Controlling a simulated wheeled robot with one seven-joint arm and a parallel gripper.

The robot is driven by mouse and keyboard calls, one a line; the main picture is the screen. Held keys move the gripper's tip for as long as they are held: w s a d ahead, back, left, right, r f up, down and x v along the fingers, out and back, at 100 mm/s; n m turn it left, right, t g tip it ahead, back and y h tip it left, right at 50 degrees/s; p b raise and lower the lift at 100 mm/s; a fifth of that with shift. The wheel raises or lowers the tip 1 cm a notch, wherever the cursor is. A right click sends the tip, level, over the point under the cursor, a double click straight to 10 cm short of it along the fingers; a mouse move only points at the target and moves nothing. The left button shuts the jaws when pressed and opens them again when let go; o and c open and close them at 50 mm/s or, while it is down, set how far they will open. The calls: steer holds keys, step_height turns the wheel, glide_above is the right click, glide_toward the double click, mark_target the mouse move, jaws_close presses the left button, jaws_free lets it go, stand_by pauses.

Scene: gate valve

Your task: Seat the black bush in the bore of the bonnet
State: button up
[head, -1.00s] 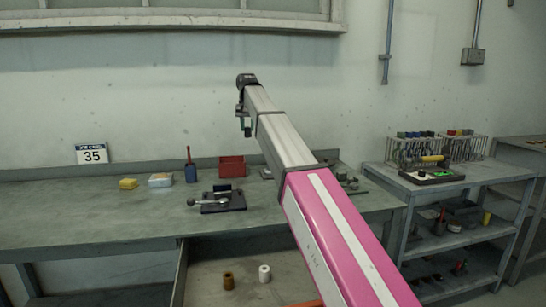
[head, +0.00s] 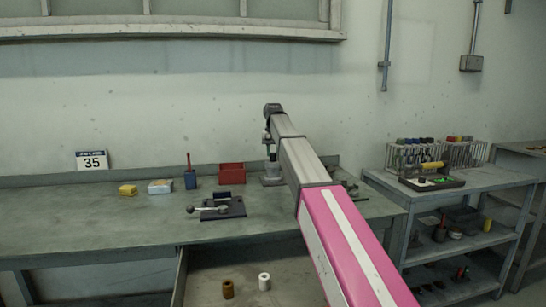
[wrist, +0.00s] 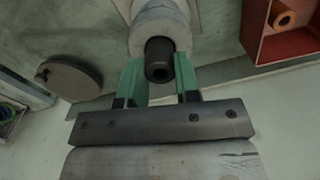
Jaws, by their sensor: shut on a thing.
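The black bush (wrist: 160,58) is a short dark tube between the green fingers of my gripper (wrist: 160,74) in the wrist view. My gripper is shut on it. The bonnet (wrist: 158,14) is a light grey round body directly beyond the bush, in line with it. The bush overlaps the bonnet's end in this view, so its bore is hidden and I cannot tell whether the bush has entered it. In the head view the bonnet (head: 271,180) stands on the bench, with my gripper (head: 267,150) above it. The bush is not clear there.
A red bin (head: 231,173) stands left of the bonnet; an orange ring (wrist: 284,18) lies in it. A dark vise-like fixture (head: 222,208) is nearer. A brown bush (head: 228,289) and a white bush (head: 264,281) stand in the open drawer. The bench's left front is clear.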

steer(key=shift+f, duration=0.75)
steer(key=o, duration=0.9)
steer(key=shift+f, duration=0.15)
step_height(320, 180, up, 7)
steer(key=shift+r, duration=0.4)
